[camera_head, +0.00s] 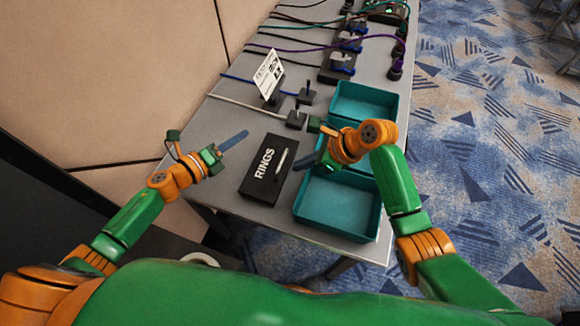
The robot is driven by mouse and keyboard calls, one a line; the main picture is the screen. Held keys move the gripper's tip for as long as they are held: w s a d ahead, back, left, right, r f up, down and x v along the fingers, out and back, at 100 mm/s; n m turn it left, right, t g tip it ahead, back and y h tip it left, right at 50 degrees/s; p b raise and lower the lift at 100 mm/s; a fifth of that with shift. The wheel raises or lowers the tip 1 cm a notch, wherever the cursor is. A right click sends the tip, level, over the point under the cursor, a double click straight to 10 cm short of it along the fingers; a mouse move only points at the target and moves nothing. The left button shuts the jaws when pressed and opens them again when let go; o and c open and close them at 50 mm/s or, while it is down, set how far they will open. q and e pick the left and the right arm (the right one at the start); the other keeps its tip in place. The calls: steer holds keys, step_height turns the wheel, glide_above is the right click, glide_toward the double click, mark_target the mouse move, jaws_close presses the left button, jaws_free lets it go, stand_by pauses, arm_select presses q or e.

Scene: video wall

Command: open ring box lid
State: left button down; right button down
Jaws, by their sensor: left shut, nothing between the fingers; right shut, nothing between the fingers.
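The ring box (264,180) is a black box with the word RINGS in white on its top and a light, thin handle-like strip beside the word. It sits on the grey table, and its lid looks closed. My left gripper (234,140) is shut and empty, to the left of the box and a little beyond its middle. My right gripper (304,163) is shut and empty, just right of the box and over the edge of the teal bins. I cannot tell whether the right fingertips touch the box.
Teal bins (345,208) stand along the right side of the grey table (222,178); the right arm partly hides them. A white sign (269,74), cable plugs (306,95) and power strips with cables lie further back. A beige panel wall (110,70) borders the left.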

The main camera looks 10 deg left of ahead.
steer(key=x, duration=0.5)
steer(key=shift+a+f, duration=0.1)
steer(key=shift+a, duration=0.05)
steer(key=shift+w+a+r, duration=0.1)
steer(key=shift+a+r, duration=0.25)
steer(key=shift+r, duration=0.35)
arm_select(q)
steer(key=c, duration=0.9)
jaws_free()
steer(key=shift+s+a, duration=0.1)
